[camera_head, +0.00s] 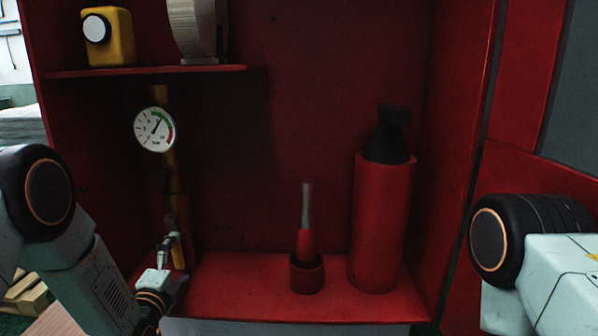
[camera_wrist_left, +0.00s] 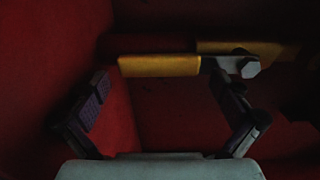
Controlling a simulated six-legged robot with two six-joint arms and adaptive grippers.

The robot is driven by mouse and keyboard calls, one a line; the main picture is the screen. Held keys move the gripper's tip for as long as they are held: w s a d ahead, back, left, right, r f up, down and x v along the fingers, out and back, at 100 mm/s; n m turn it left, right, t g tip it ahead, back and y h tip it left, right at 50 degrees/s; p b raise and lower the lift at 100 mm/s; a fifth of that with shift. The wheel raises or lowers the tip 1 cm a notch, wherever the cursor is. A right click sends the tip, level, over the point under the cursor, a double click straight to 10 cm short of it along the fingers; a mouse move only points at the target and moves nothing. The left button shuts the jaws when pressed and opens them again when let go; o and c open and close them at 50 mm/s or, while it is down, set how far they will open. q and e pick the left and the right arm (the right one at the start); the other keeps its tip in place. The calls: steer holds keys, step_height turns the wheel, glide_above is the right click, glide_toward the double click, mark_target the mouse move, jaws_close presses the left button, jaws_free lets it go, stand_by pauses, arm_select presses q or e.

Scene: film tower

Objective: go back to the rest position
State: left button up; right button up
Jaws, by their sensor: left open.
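My left gripper (camera_head: 169,246) is at the lower left of the red cabinet, in front of the yellow-brown pipe (camera_head: 160,190). In the left wrist view its two dark fingers (camera_wrist_left: 163,98) are spread wide with nothing between their pads. A yellow lever (camera_wrist_left: 160,66) with a bolt at its right end lies across the view, just beyond the fingertips. I cannot tell whether a finger touches it. Of my right arm only a joint and a link show in the head view; its gripper is out of view.
A red extinguisher-like cylinder (camera_head: 381,225) with a black top and a nozzle (camera_head: 306,215) in a red holder stand on the cabinet floor. A gauge (camera_head: 155,129) is on the pipe. A shelf (camera_head: 150,71) above holds a yellow box (camera_head: 118,40). The cabinet's middle is clear.

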stand_by(0.4)
arm_select(q)
steer(key=s, duration=1.2)
steer(key=w, duration=1.2)
steer(key=shift+w+d, duration=0.1)
steer(key=shift+w, duration=0.05)
steer(key=shift+d+r+n, duration=0.1)
steer(key=shift+d+n, duration=0.55)
steer(key=shift+n, duration=0.25)
steer(key=shift+s+d+r+n, duration=0.1)
steer(key=shift+d+r+n, duration=0.15)
steer(key=shift+d+n, duration=0.25)
steer(key=shift+s+d+r+n, duration=0.1)
steer(key=shift+d+r+n, duration=0.1)
steer(key=shift+d+n, duration=0.3)
steer(key=n, duration=0.1)
steer(key=d+r+n+p, duration=0.1)
steer(key=n, duration=0.1)
steer(key=shift+d+r+p, duration=0.15)
steer(key=shift+d+p, duration=0.15)
steer(key=d+r+n+p, duration=0.3)
steer(key=r+n+p, duration=0.5)
steer(key=n, duration=0.3)
steer(key=shift+p, duration=0.4)
